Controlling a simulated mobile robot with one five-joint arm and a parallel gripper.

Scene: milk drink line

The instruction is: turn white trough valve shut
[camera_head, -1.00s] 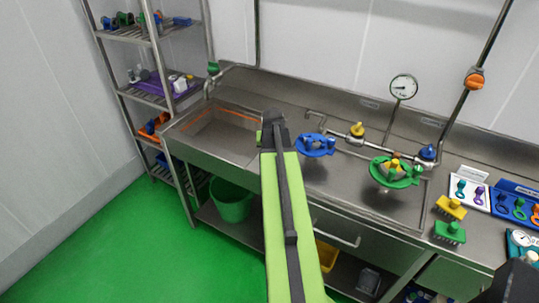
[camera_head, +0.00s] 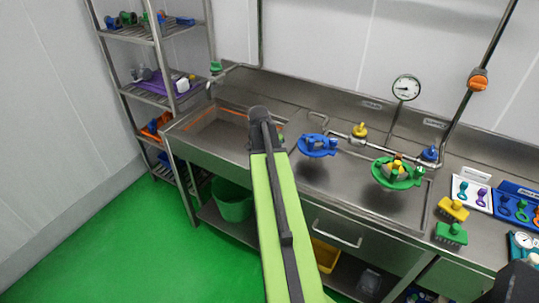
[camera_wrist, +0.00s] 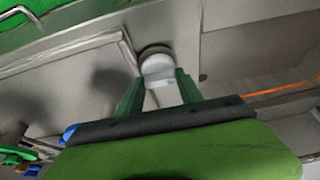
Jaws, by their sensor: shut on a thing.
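The white trough valve (camera_wrist: 160,68) is a pale round knob with a grey ring, seen in the wrist view between my two green fingers. My gripper (camera_wrist: 160,82) is shut on it, one finger on each side. The valve sits against grey metal. In the head view my green arm and dark wrist hide the valve and most of the fingers, near the right end of the left basin (camera_head: 213,133). How far the valve is turned cannot be told.
A green bucket (camera_head: 233,201) is below. The left basin looks empty.

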